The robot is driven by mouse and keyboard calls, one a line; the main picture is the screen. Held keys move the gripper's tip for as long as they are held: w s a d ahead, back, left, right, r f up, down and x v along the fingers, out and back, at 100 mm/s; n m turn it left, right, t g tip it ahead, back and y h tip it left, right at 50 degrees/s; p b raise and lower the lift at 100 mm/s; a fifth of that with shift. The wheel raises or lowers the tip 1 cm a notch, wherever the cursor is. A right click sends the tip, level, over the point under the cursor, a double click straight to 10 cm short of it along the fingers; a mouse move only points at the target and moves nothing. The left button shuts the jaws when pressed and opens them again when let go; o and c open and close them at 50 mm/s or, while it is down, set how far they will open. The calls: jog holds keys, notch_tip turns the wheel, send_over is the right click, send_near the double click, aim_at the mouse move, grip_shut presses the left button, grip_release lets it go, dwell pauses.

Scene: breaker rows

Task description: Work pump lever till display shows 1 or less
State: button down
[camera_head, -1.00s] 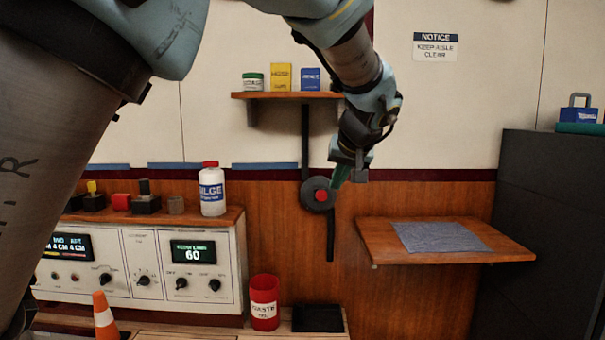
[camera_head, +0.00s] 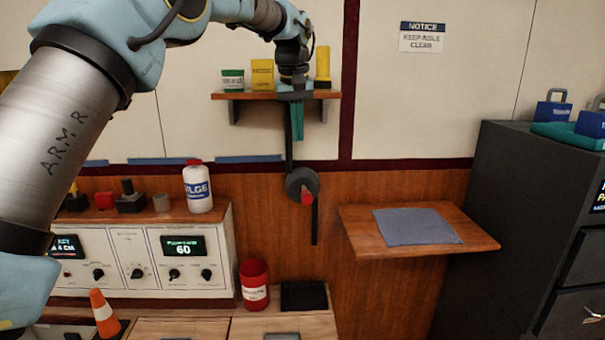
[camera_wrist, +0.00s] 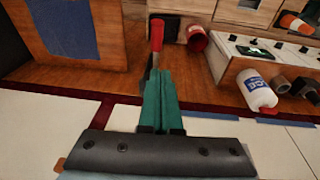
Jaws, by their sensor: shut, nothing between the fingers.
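The pump lever shows as a round black hub (camera_head: 298,183) on the wood wall, with a red grip (camera_head: 307,197) pointing out towards me. The red grip also shows in the wrist view (camera_wrist: 157,36), just beyond my fingertips. My gripper (camera_head: 297,137) has teal fingers that are shut and empty. It points down in front of the wall shelf, above the hub and apart from it in the head view. The wrist view shows its fingers (camera_wrist: 156,75) pressed together, covering part of the lever. A display (camera_head: 183,246) on the white panel reads 60; its small text is unclear.
The wall shelf (camera_head: 250,96) with small containers is close behind my gripper. A wooden ledge (camera_head: 470,243) with a grey cloth sticks out right of the lever. A red bin (camera_head: 254,285) stands below left. A white bottle (camera_head: 197,188) stands on the panel top.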

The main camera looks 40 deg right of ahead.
jog(key=shift+f, duration=0.15)
jog(key=p, duration=0.3)
send_over(305, 192)
jog(key=a, duration=0.1)
jog(key=x, duration=0.4)
jog(key=s+a+x, duration=0.1)
jog(key=x, duration=0.2)
jog(key=a+x, duration=0.1)
jog(key=x, duration=0.3)
jog(key=shift+s+f, duration=0.15)
jog(key=shift+f, duration=0.4)
jog(key=shift+s+f+p, duration=0.2)
jog(key=shift+f+p, duration=0.1)
jog(key=shift+f, duration=0.45)
jog(key=shift+f, duration=0.15)
